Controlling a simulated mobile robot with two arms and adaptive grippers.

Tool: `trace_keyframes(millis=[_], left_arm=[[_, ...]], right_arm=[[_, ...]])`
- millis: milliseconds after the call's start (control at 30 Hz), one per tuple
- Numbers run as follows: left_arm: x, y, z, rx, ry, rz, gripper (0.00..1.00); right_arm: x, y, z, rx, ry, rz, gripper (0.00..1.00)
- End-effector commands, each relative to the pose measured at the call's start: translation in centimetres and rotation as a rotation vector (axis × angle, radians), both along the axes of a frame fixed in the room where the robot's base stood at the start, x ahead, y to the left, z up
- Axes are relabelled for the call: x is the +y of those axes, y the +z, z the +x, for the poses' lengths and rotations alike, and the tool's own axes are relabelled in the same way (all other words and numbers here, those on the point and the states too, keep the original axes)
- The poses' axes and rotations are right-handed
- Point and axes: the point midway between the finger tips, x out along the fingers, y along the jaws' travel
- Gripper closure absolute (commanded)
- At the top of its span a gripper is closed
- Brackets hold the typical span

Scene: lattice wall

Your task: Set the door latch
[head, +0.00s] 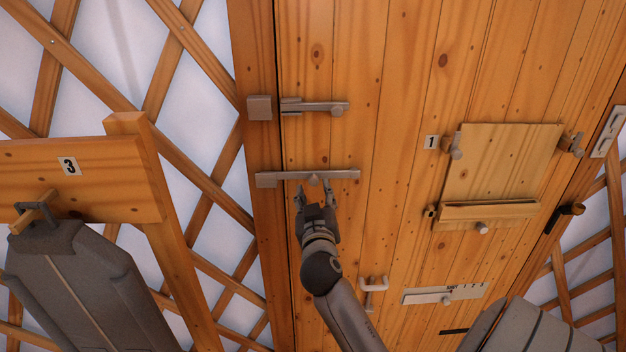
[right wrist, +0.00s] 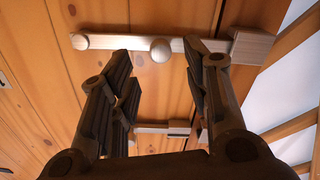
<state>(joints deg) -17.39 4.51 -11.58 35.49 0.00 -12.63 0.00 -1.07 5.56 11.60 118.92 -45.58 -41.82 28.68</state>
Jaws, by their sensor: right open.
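Two grey sliding latches are on the plank door. The lower latch bar (head: 335,175) reaches across the door's left edge to a block (head: 266,180) on the frame. It also shows at the top of the right wrist view (right wrist: 120,43), with a round knob (right wrist: 160,50) at mid-bar. The upper latch bar (head: 318,106) stops short of its frame block (head: 259,107). My right gripper (head: 316,192) is open just below the lower latch. In the right wrist view its fingers (right wrist: 158,60) stand on either side of the knob; contact cannot be told. My left gripper is out of view.
Panel 1 (head: 502,165) with hooks and a ledge is on the door's right. A white handle (head: 373,284) and a scale slider (head: 445,295) sit low on the door. Board 3 (head: 110,175) stands at left before the lattice (head: 190,140).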

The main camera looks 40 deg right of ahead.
Motion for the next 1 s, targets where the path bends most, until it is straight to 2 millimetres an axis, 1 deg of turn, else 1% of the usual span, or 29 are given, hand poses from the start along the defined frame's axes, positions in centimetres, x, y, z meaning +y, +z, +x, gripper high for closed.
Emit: trace_keyframes(millis=[33, 100, 333, 500, 767, 867, 1000], left_arm=[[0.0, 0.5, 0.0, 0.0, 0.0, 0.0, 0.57], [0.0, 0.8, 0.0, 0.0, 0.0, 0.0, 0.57], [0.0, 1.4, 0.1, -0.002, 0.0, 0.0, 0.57], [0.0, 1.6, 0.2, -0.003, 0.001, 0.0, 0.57], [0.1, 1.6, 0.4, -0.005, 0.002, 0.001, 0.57], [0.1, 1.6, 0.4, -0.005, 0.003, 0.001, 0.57], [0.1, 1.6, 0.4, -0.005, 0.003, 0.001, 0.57]], right_arm=[[-0.6, 0.3, 0.7, 0.0, -0.001, -0.002, 0.56], [-1.3, 0.3, 1.5, 0.0, 0.001, -0.004, 0.56], [-2.8, 0.1, 3.4, 0.001, 0.0, -0.001, 0.56], [-3.3, 0.0, 3.9, 0.0, 0.001, 0.0, 0.56], [-3.3, -0.1, 4.0, 0.0, 0.001, 0.0, 0.56], [-3.3, 0.0, 4.0, 0.0, 0.001, 0.0, 0.66], [-3.3, -0.1, 4.0, 0.0, 0.001, 0.0, 0.84]])
